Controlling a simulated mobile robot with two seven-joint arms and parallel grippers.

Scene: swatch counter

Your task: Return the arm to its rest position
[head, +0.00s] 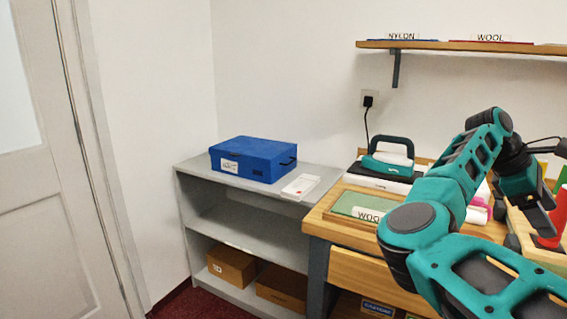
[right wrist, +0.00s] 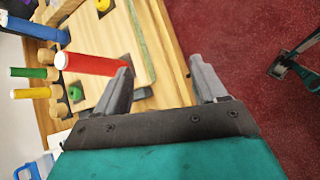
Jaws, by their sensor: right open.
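My right arm, teal and dark grey, reaches in from the lower right of the head view across the wooden counter (head: 325,218). My right gripper (right wrist: 160,70) is open in the right wrist view, with nothing between its fingers. The gap lies over the counter's edge, with red carpet beyond. A red cylinder with a white end (right wrist: 92,64) ends close to the left finger in that picture; I cannot tell whether they touch. In the head view the gripper is low at the right, partly cut off by my own arm.
Blue, green and yellow cylinders (right wrist: 36,72) stick out near the red one. A grey shelf unit (head: 255,198) carries a blue box (head: 253,158) and a white card (head: 300,186). A green WOOL swatch tray (head: 350,204) lies at the counter's left. A wall shelf (head: 450,45) hangs above.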

